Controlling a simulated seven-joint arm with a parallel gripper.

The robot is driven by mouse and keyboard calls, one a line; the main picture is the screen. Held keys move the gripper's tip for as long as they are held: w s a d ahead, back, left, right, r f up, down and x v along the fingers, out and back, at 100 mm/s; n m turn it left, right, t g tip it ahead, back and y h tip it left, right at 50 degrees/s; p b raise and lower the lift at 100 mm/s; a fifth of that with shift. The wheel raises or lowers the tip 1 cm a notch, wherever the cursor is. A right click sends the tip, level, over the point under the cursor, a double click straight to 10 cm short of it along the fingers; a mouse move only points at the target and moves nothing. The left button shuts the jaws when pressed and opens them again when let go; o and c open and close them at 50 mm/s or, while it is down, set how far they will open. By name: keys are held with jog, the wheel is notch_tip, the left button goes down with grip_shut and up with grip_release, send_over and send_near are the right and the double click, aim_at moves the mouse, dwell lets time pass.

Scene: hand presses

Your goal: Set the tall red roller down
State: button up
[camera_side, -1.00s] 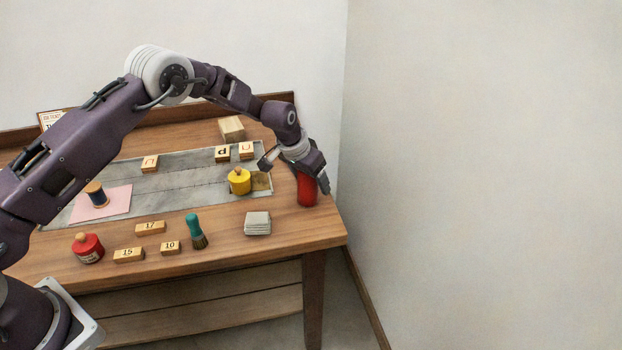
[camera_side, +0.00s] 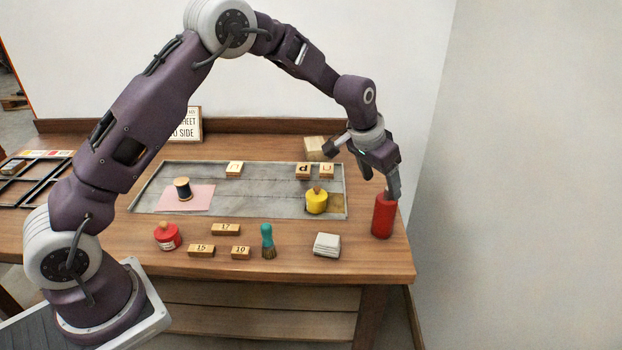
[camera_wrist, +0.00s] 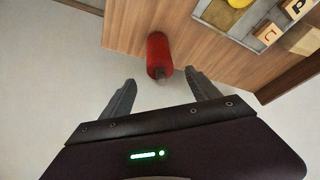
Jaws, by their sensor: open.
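The tall red roller (camera_side: 382,217) stands upright on the wooden table near its right end. It also shows in the wrist view (camera_wrist: 158,53), beyond the fingertips and apart from them. My gripper (camera_side: 391,188) is open above the roller, its fingers pointing down, and holds nothing. In the wrist view the two fingers of my gripper (camera_wrist: 160,80) are spread wide with clear space between them.
Left of the roller are a grey stack of pads (camera_side: 327,245), a teal-handled brush (camera_side: 268,241) and a yellow knobbed object (camera_side: 316,201) on the grey press bed (camera_side: 250,193). Letter blocks (camera_side: 304,170) lie behind. The table's right edge (camera_side: 411,265) is close to the roller.

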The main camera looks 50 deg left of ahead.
jog(key=s+a+r+n, duration=0.1)
jog(key=s+a+r, duration=0.2)
jog(key=s+r, duration=1.7)
jog(key=s+a+f+t, duration=0.1)
jog(key=s+f, duration=0.2)
jog(key=s, duration=1.8)
jog(key=shift+n+y, duration=0.4)
